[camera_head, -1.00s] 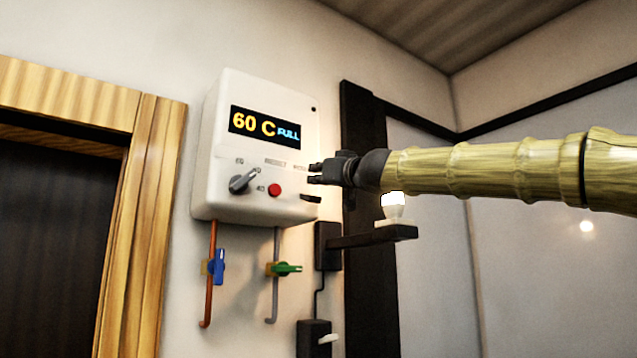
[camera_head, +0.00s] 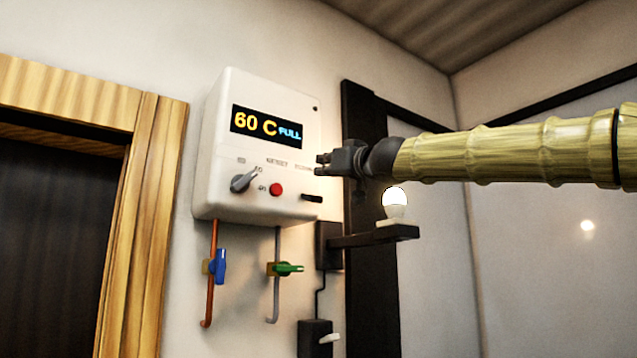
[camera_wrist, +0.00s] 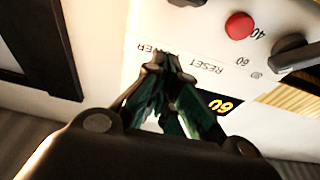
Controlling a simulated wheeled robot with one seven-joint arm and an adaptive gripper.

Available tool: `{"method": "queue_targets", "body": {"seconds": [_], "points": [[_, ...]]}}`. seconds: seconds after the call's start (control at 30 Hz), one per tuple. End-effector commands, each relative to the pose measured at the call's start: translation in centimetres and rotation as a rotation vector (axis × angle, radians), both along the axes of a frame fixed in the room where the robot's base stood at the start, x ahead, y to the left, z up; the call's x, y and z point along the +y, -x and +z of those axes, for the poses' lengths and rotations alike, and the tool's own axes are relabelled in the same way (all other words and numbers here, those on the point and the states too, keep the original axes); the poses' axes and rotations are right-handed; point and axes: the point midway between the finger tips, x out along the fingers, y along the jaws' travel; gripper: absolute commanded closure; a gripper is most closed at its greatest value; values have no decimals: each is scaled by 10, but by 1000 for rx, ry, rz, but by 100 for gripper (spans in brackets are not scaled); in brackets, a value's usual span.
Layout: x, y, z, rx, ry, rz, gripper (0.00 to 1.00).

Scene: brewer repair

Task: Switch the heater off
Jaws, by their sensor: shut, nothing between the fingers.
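The heater (camera_head: 225,150) is a white box on the wall. Its display (camera_head: 267,126) reads "60 C" and "FULL". On its front are a grey knob (camera_head: 243,181), a red button (camera_head: 276,189) under the "RESET" label, and a dark switch (camera_head: 312,198) at the lower right. My gripper (camera_head: 322,164) is shut and empty, at the heater's right edge, a little above the dark switch. In the wrist view my gripper's fingertips (camera_wrist: 166,62) are together over the end of the "POWER" label, partly covering it. The red button (camera_wrist: 238,26) also shows there; the dark switch is at the top edge, cut off.
Below the heater are pipes with a blue valve (camera_head: 219,267) and a green valve (camera_head: 288,269). A lit bulb (camera_head: 395,203) stands on a dark bracket (camera_head: 375,238) below my arm. A wooden door frame (camera_head: 146,220) is at the left.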

Motion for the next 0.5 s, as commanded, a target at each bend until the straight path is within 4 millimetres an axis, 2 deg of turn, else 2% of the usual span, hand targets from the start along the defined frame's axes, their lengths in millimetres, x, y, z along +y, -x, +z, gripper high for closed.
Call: {"method": "queue_targets", "body": {"seconds": [0.5], "points": [[-24,32,0,0,0,-1,100]]}}
